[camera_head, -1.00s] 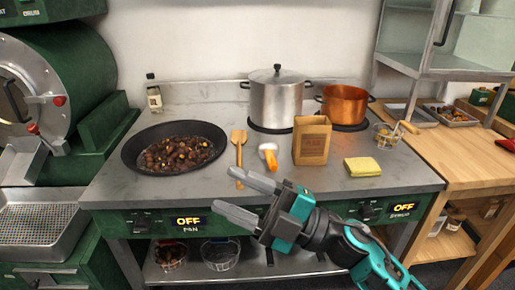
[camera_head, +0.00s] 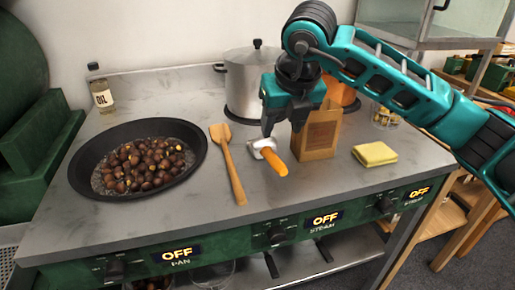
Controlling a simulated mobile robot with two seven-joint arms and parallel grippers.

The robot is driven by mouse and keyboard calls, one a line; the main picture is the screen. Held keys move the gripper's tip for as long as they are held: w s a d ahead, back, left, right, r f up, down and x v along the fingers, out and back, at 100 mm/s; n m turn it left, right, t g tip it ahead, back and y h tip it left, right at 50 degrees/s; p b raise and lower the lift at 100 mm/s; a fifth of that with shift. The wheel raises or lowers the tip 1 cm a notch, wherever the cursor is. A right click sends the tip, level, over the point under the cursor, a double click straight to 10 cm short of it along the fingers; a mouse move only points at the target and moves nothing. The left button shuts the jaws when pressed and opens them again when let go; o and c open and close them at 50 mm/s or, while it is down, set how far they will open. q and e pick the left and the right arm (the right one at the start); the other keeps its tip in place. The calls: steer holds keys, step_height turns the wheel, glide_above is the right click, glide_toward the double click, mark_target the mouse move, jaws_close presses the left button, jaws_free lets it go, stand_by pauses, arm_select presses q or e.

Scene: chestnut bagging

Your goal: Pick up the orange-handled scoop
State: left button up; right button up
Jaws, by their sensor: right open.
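The orange-handled scoop (camera_head: 275,163) lies on the grey counter, with its pale metal head toward the back left and its orange handle toward the front right. My right gripper (camera_head: 283,133) points down just above and behind the scoop, its fingers apart and nothing seen between them. The fingertips appear close to the scoop's head; I cannot tell whether they touch it. My left gripper is out of view.
A wooden spatula (camera_head: 230,166) lies left of the scoop. A paper bag (camera_head: 318,139) stands close on its right, beside a yellow cloth (camera_head: 375,154). A pan of chestnuts (camera_head: 88,190) is at left. A steel pot (camera_head: 243,85) stands behind. The counter in front is clear.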

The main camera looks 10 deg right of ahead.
mark_target(272, 154)
steer(key=x, duration=0.6)
steer(key=shift+f, duration=0.4)
steer(key=shift+a+b+x, duration=0.2)
steer(key=shift+x, duration=1.15)
steer(key=shift+a+b+x, duration=0.15)
steer(key=shift+b+x, duration=0.05)
steer(key=shift+x, duration=1.1)
jaws_close()
